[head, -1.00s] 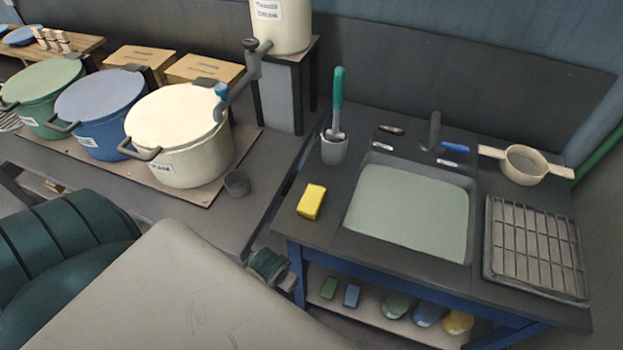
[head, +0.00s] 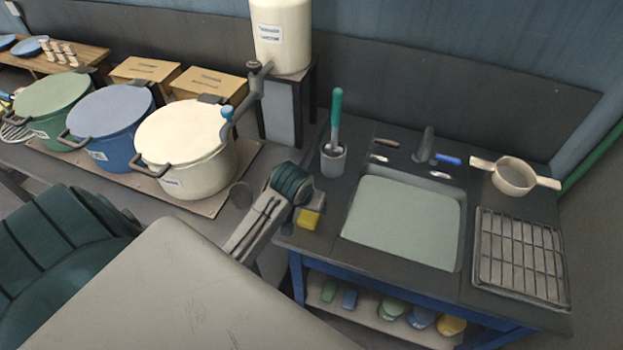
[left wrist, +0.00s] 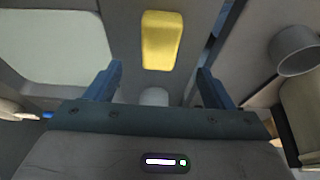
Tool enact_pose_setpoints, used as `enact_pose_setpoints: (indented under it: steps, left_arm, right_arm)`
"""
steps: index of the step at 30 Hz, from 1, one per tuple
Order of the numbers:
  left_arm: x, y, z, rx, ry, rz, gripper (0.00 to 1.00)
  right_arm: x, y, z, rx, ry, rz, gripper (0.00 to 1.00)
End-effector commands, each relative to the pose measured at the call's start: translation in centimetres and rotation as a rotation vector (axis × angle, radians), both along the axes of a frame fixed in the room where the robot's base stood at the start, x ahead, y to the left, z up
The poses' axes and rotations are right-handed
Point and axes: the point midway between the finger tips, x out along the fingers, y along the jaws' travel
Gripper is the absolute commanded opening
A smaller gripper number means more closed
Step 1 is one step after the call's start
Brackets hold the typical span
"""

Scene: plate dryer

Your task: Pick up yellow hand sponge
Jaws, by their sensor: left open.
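The yellow hand sponge (head: 309,219) lies on the dark counter left of the sink, partly covered by my left gripper in the head view. In the left wrist view the whole sponge (left wrist: 162,40) shows upper middle, just past the fingertips and between their lines. My left gripper (left wrist: 159,68) is open, with its two blue fingers spread apart and nothing between them. It is above the counter near the sponge, not visibly touching it. My right gripper is in neither current view.
The sink (head: 405,222) is right of the sponge, with a brush holder (head: 333,160) behind it. A wire rack (head: 520,257) and a strainer (head: 514,175) are farther right. A cream pot (head: 187,150) and a small grey cup (head: 241,195) stand to the left.

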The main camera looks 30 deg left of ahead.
Motion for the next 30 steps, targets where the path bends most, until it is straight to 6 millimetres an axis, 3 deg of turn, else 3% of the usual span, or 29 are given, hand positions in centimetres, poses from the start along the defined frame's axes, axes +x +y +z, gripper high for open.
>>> enact_pose_setpoints:
  steps: [6, 14, 22, 30]
  left_arm:
    - [1.1, 0.3, -2.9, 0.0, 0.004, 0.0, 0.75]
    - [1.9, 0.5, -4.3, 0.0, 0.004, -0.001, 0.75]
    - [3.4, 0.8, -7.4, -0.001, 0.004, 0.0, 0.75]
    - [3.8, 0.9, -8.3, 0.0, 0.0, -0.001, 0.75]
  right_arm:
    - [0.0, 0.0, 0.9, 0.0, 0.001, 0.0, 0.36]
    - [0.0, -0.2, 1.8, -0.003, 0.001, 0.001, 0.36]
    - [0.0, -0.7, 3.4, -0.007, 0.002, 0.002, 0.36]
    - [0.0, -0.7, 3.5, -0.007, 0.002, 0.002, 0.36]
